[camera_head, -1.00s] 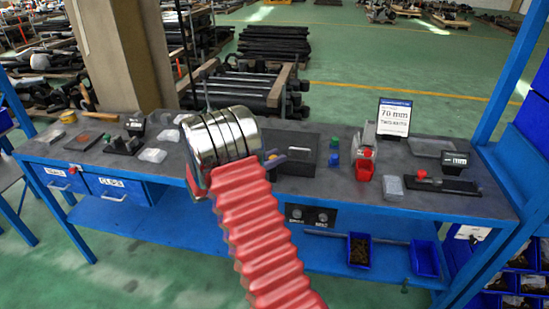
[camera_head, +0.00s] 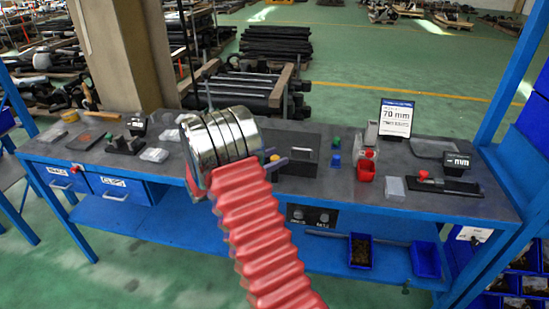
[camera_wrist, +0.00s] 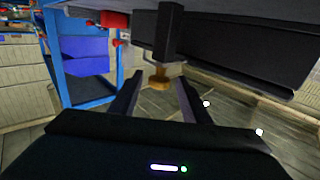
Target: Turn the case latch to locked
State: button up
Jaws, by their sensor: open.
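A black case (camera_head: 298,168) lies on the bench, just right of my arm's metal wrist in the head view. In the wrist view a long black body (camera_wrist: 235,48), apparently the case, spans the upper right. A dark upright piece (camera_wrist: 170,32) with a brass-coloured end (camera_wrist: 159,77), apparently the latch, stands out from it. My gripper (camera_wrist: 160,88) is open, with the brass end in line between its two dark fingers. I cannot tell whether they touch it. In the head view my arm hides most of the gripper.
Small parts lie at left. Blue drawers (camera_head: 120,188) hang under the bench.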

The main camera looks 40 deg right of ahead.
jog(key=w+a, duration=0.1)
jog(key=a, duration=1.2)
jog(key=shift+w+a, duration=0.15)
jog(key=shift+w, duration=0.25)
